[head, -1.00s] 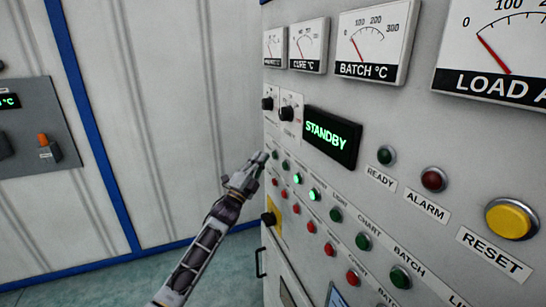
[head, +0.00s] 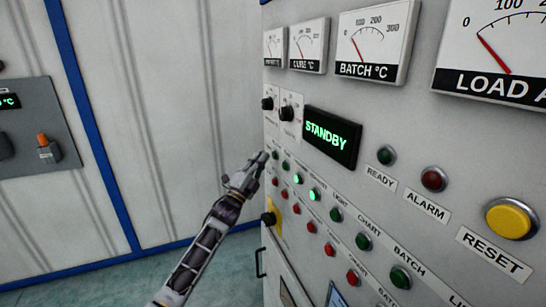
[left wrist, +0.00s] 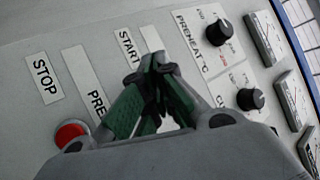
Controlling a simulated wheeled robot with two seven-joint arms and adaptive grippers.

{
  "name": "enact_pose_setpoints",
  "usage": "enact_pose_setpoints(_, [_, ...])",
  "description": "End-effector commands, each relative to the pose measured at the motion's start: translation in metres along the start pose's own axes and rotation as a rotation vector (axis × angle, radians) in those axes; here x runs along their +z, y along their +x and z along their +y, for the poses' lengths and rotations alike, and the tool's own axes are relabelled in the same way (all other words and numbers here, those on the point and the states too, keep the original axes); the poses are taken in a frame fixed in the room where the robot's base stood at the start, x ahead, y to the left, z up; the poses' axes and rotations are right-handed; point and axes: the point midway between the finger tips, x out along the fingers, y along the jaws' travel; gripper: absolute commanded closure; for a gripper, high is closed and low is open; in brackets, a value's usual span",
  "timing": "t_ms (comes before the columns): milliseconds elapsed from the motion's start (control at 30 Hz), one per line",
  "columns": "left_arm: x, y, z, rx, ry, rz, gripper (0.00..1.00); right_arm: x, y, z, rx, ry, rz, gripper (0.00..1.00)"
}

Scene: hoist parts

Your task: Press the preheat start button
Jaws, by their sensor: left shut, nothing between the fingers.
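My left gripper (head: 262,158) is shut and empty, its tip at the far left end of the row of green buttons on the grey control panel (head: 300,235). The left wrist view shows its closed fingertips (left wrist: 160,62) in front of the panel, beside a START label (left wrist: 127,46) and below a PREHEAT °C label (left wrist: 190,42). A partly covered label starting with PRE (left wrist: 90,88) lies left of the fingers. The preheat start button cannot be made out there; the fingers may hide it. Contact cannot be told. A red button (left wrist: 70,132) sits below the STOP label (left wrist: 44,78).
Black knobs (head: 287,114) and gauges (head: 374,45) stick out above the buttons. A display reads STANDBY (head: 332,137). A yellow RESET button (head: 511,220) is at right. Free room lies left of the panel.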

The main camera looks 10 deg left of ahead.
Motion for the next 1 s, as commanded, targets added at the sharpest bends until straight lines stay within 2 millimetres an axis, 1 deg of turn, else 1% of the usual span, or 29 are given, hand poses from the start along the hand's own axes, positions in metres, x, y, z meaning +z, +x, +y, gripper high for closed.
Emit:
enact_pose_setpoints(300, [-0.0037,0.0046,0.0040,0.000,-0.001,0.000,1.00,0.0003,0.0044,0.0000,0.000,0.000,0.000,0.60])
enact_pose_setpoints(1000, [-0.0051,0.0067,0.0048,0.000,-0.001,0.000,1.00,0.0005,0.0052,0.0006,0.001,0.000,0.000,0.60])
